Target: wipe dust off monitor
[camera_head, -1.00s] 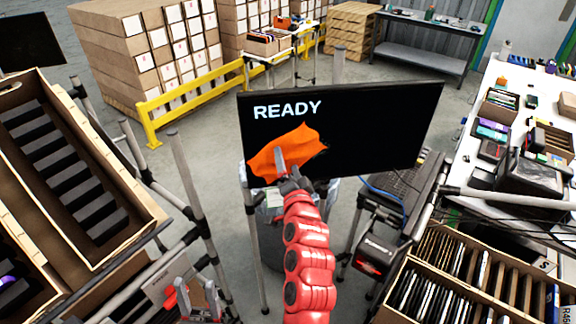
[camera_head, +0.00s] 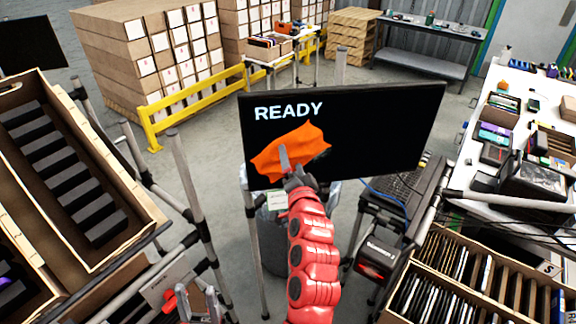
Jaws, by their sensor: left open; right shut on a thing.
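The black monitor (camera_head: 385,122) stands upright in the middle of the view with the word READY in white at its upper left. No dust can be made out on it at this size. An orange cloth (camera_head: 308,146) lies spread against the lower left of the screen. My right gripper (camera_head: 286,163) is shut on the cloth and holds it at the screen; the red arm comes up from below. My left gripper (camera_head: 197,300) is low at the bottom edge, left of the monitor, open and apart from it.
A carton with dark slots (camera_head: 143,237) is tilted at the left. A carton of thin items (camera_head: 515,262) is at the lower right. A white table (camera_head: 487,75) with boxes stands at the right. A yellow rail (camera_head: 195,97) runs behind.

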